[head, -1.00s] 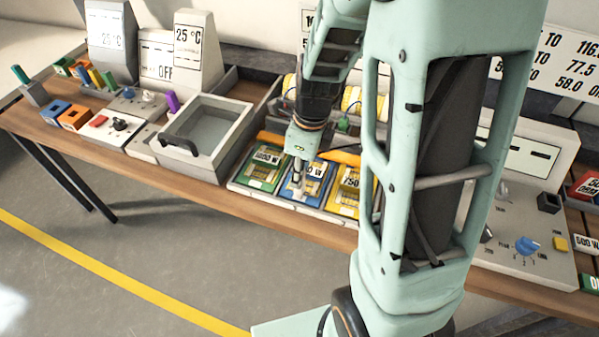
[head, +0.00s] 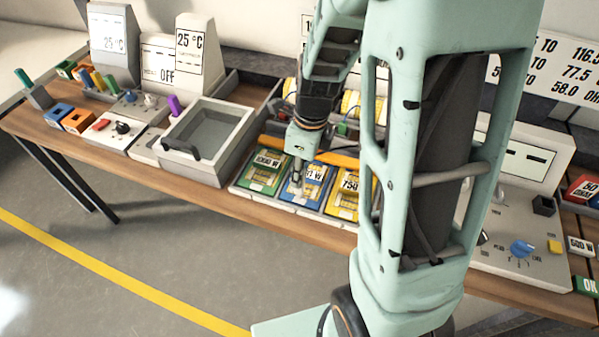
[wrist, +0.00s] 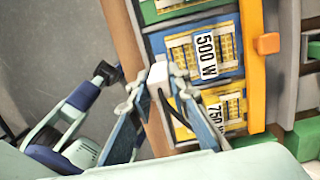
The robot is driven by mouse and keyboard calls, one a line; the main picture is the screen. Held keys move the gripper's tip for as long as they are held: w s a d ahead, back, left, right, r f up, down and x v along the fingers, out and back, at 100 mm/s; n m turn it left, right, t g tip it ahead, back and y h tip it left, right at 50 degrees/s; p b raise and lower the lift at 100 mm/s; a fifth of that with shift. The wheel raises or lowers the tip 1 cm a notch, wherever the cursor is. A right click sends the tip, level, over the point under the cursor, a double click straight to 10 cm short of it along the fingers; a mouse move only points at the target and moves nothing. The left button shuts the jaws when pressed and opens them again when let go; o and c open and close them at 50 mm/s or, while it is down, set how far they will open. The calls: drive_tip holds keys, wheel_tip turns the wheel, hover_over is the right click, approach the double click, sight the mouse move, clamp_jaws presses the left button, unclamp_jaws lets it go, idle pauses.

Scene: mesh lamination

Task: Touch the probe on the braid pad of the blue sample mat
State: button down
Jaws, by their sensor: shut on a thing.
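The blue sample mat (head: 310,198) lies between a green and a yellow mat on the workbench. In the wrist view the blue mat (wrist: 168,40) bears a 500 W label and gold mesh patches (wrist: 184,58) beside it; which one is the braid pad I cannot tell. My gripper (head: 297,184) is over the left part of the blue mat in the head view. Whether the tip touches the mat I cannot tell.
The green mat (head: 248,180) and yellow mat (head: 340,207) flank the blue one. An orange bar (wrist: 252,70) runs along the mats' far side. A grey open tray (head: 243,125) stands to the left. My arm hides part of the bench at right.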

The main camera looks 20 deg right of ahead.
drive_tip(key=shift+r+p, duration=2.2)
drive_tip(key=shift+r, duration=0.4)
drive_tip(key=shift+f, duration=0.1)
